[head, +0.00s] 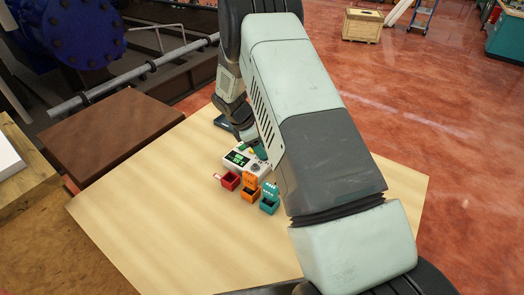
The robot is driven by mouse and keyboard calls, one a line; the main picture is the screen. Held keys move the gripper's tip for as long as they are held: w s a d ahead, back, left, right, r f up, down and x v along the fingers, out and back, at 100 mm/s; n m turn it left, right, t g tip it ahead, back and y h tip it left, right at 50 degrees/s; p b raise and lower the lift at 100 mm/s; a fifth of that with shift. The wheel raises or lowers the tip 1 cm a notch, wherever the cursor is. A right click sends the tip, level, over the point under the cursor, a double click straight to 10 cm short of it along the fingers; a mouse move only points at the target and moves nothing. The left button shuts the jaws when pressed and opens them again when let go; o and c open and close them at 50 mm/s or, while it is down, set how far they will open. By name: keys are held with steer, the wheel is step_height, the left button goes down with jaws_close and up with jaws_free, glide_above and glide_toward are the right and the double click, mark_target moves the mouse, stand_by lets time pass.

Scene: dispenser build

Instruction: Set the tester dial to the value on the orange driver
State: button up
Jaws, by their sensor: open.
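The tester (232,163) is a pale box with a lit green display, standing in the middle of the wooden table; small knob-like parts show near its right end, too small to read. The orange driver (249,189) stands just in front of it, between a red unit (230,181) and a teal unit (269,200). Any value on the orange driver is too small to read. My gripper (250,142) points down at the tester's back edge, open, with its fingertips small and partly hidden. I cannot tell whether it touches anything.
A green piece (261,152) shows at the tester's back right, partly covered by my arm. The wooden table (165,205) is clear at left and front. My arm hides much of its right side.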

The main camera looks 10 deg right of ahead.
steer(key=shift+x, duration=1.25)
jaws_close()
